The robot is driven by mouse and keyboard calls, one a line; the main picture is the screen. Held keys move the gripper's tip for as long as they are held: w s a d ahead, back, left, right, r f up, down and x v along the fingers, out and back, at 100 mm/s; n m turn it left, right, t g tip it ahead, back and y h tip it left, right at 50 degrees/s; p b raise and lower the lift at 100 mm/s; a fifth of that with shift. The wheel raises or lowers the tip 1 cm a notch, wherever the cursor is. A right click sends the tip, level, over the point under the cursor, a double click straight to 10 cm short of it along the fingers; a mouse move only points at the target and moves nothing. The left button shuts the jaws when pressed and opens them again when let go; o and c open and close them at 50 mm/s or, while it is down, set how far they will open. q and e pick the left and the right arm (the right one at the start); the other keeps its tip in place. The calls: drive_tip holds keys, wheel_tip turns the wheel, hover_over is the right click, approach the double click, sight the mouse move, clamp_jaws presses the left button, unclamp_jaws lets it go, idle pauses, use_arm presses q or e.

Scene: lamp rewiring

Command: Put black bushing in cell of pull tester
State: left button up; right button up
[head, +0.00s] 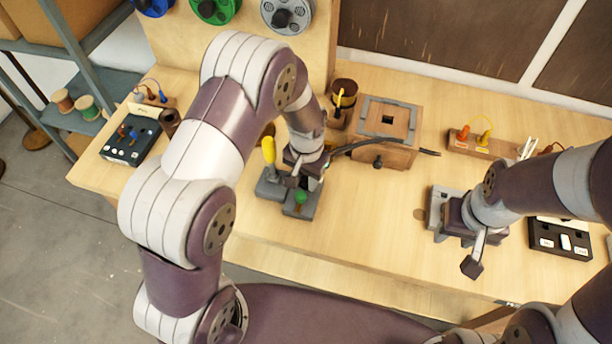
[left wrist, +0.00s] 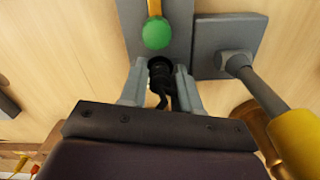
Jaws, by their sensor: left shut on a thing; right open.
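The pull tester is a grey fixture (head: 268,188) near the table's front edge, with a yellow-handled lever (head: 268,150) and a green knob (head: 300,197). In the left wrist view its grey block (left wrist: 178,42), green knob (left wrist: 156,33) and yellow handle (left wrist: 298,140) show. My left gripper (head: 303,183) is shut on the black bushing (left wrist: 160,68), at the end of the block beside the green knob. I cannot tell whether the bushing is inside the cell or above it. A black cord (left wrist: 163,99) trails from it between the fingers. My right gripper (head: 447,222) is open over the table at the right.
A dark cup (head: 344,92) stands behind. A black switch box (head: 130,142) is at left, a black panel (head: 560,240) at right. Table between the grippers is mostly clear.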

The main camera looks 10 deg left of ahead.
use_arm(q)
drive_tip(key=shift+f+b, duration=0.3)
drive_tip(key=shift+f, duration=0.2)
idle(0.3)
drive_tip(key=o, duration=1.1)
wheel_tip(320, 180, up, 13)
drive_tip(key=b, duration=0.2)
drive_tip(key=s+a+n, duration=0.1)
drive_tip(key=s+a, duration=0.1)
drive_tip(key=s, duration=0.2)
drive_tip(key=s+a+n+t, duration=0.1)
drive_tip(key=s+a, duration=0.1)
drive_tip(key=s, duration=0.3)
drive_tip(key=s+a+f+n, duration=0.1)
drive_tip(key=s, duration=0.3)
drive_tip(key=shift+s+a, duration=0.3)
drive_tip(key=shift+a, duration=0.1)
